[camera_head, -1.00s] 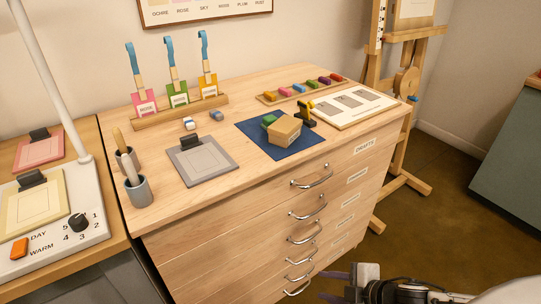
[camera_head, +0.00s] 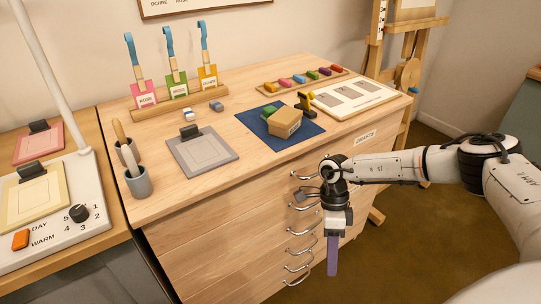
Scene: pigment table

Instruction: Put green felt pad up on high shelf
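No piece that is clearly a green felt pad shows in the head view. A small green item (camera_head: 268,112) sits on the blue mat (camera_head: 255,122), partly hidden behind a tan box (camera_head: 286,122); I cannot tell whether it is the pad. No high shelf is in view. My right gripper (camera_head: 332,268) hangs pointing down in front of the drawer fronts, below the tabletop and apart from the mat. Its purple fingers overlap edge-on, so their opening is unclear; nothing shows held. My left gripper is not in view.
The wooden drawer cabinet (camera_head: 195,240) has several protruding handles near my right arm. On top are a grey clipboard (camera_head: 203,152), a tag rack (camera_head: 180,103), cups (camera_head: 138,183), a colour-block tray (camera_head: 283,88) and a white card board (camera_head: 355,99). A lamp (camera_head: 50,80) stands left.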

